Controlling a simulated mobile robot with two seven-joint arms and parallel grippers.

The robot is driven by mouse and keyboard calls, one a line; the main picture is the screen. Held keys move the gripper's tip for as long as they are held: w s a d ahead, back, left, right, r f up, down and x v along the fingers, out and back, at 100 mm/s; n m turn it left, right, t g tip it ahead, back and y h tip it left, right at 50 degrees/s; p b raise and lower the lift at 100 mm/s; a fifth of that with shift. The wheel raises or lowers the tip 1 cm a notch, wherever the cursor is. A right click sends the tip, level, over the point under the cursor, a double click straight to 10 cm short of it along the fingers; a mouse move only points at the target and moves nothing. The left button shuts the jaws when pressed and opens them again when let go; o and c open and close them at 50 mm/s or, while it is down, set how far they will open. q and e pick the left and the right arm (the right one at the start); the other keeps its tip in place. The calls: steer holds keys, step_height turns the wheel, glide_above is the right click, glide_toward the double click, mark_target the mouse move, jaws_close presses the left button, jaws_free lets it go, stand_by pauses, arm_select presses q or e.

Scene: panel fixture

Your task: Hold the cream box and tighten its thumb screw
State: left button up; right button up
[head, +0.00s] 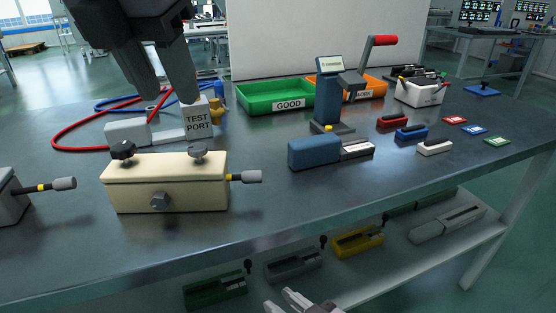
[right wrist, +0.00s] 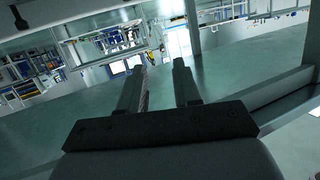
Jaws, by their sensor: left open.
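The cream box (head: 185,187) sits on the table at the left front in the head view. I cannot tell which is the thumb screw. My left gripper (head: 174,98) hangs open and empty above and behind the box, not touching it. My right gripper (head: 288,301) is low, in front of the table edge; its fingers (right wrist: 161,88) are apart with nothing between them.
A test port block (head: 197,122) with red and blue hoses stands behind the box. A grey box (head: 12,200) with a similar shaft is at the left edge. A blue device (head: 315,152), a lever press (head: 329,95) and a green tray (head: 275,97) stand to the right. The lower shelf holds several fixtures.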

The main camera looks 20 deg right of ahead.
mark_target(255, 175)
steer(key=w+a+r+n+t+y, duration=0.1)
steer(key=a+r+n+t+y, duration=0.1)
steer(key=a+r+n+y, duration=0.5)
steer(key=s+a+r+n+g+y, duration=0.4)
steer(key=r+g+y, duration=0.1)
steer(key=g+y, duration=0.35)
step_height(255, 175, up, 6)
steer(key=s+d+n+g+h, duration=0.1)
steer(key=s+n+g+h, duration=0.1)
steer(key=n+g, duration=0.55)
steer(key=w+d+r+n+t+h, duration=0.3)
steer(key=w+r+t+h, duration=0.15)
steer(key=r, duration=0.55)
steer(key=w+d+m+t+h, duration=0.1)
steer(key=d+h, duration=0.1)
steer(key=w+d+f+m+t+h, duration=0.1)
steer(key=d+m+t+h, duration=0.1)
steer(key=d, duration=0.1)
steer(key=w+d+f+m+t+h, duration=0.1)
steer(key=w+d+m+h, duration=0.1)
steer(key=shift+w+d+m, duration=0.1)
steer(key=shift+d+m, duration=0.15)
steer(key=shift+w+d+t, duration=0.2)
steer(key=shift+d+t, duration=0.1)
steer(key=shift+t, duration=0.05)
steer(key=shift+w+m+h, duration=0.2)
steer(key=shift+m+h, duration=0.1)
steer(key=shift+x, duration=3.35)
